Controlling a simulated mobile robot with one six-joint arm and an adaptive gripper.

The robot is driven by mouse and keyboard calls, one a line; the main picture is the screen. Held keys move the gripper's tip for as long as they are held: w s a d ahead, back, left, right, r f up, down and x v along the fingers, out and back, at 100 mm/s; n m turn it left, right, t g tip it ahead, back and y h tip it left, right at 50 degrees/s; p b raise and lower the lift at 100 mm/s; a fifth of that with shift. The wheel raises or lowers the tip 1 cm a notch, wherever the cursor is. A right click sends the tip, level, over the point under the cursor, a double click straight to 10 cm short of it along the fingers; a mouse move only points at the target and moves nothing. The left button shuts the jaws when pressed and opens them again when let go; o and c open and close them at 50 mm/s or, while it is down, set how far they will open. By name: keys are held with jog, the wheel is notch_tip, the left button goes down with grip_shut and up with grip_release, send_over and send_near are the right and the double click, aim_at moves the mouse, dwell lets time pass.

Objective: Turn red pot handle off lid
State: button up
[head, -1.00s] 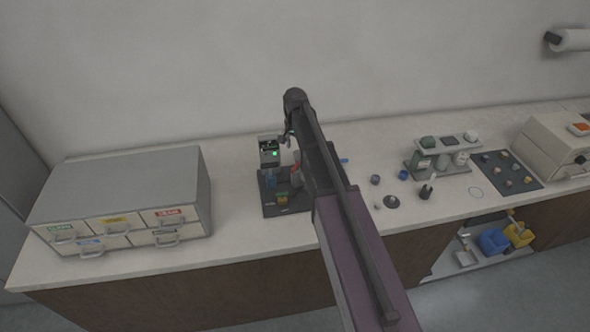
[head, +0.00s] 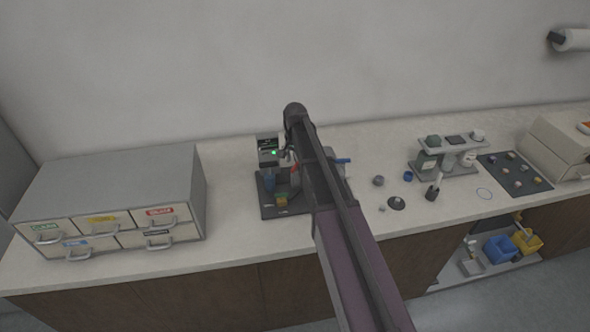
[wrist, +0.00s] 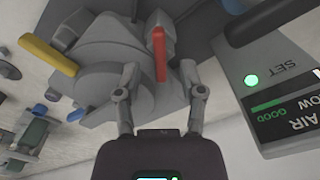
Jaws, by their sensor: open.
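The red pot handle (wrist: 160,54) is a slim red bar on a grey block at the top middle of the wrist view. A small red part of it shows beside my arm in the head view (head: 294,168). My gripper (wrist: 160,72) is open, with one finger on each side of the red handle in the picture. Gaps show between handle and fingers, so it is not gripped; the depth between them is hard to tell. The grey round lid area (wrist: 105,80) lies left of the handle. In the head view my arm hides the gripper and much of the press.
The press's panel (wrist: 285,100) with a green light is close on the right. Drawers (head: 110,200) stand left on the counter; small parts and a rack (head: 450,145) stand right.

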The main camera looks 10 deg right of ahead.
aim_at(295, 167)
jog(key=shift+f+b, duration=0.85)
jog(key=shift+f, duration=0.3)
grip_shut()
